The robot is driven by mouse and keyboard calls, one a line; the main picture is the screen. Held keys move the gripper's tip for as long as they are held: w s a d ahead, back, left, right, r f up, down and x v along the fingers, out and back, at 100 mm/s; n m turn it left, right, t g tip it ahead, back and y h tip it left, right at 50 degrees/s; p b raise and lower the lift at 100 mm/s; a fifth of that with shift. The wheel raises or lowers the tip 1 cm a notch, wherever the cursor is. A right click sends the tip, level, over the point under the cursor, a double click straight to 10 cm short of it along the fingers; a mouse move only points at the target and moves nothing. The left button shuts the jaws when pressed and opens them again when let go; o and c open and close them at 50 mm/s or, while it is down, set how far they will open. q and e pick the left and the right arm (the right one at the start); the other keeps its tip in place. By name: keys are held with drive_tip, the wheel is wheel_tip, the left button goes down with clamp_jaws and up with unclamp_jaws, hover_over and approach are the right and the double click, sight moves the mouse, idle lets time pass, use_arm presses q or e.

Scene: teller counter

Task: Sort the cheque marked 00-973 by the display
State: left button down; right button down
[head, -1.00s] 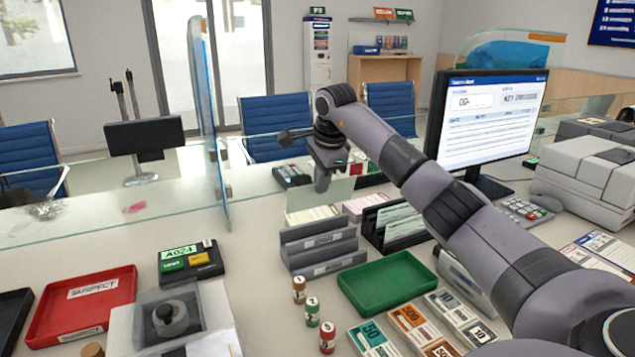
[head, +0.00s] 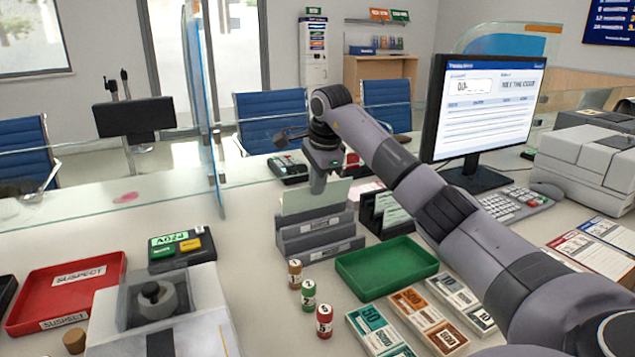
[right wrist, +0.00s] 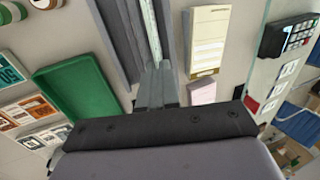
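In the right wrist view the gripper fingers (right wrist: 156,86) are close together on the cheque's thin edge (right wrist: 151,30). The cheque's number is not readable. The display (head: 488,110) shows a box beginning "00-" and the words "KEY THE CODE". The sorter's labels are too small to read. My left gripper is not in view.
A black rack (head: 385,212) with pale slips stands right of the sorter. In front lie a green tray (head: 385,283), banknote bundles and coin rolls (head: 309,293). A red suspect tray (head: 105,290) is at left. A keypad (head: 515,203) sits below the display. A glass screen (head: 205,110) stands behind.

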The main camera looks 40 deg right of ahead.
drive_tip(key=shift+f+b, duration=0.4)
drive_tip(key=shift+f, duration=1.55)
drive_tip(key=c, duration=1.3)
unclamp_jaws()
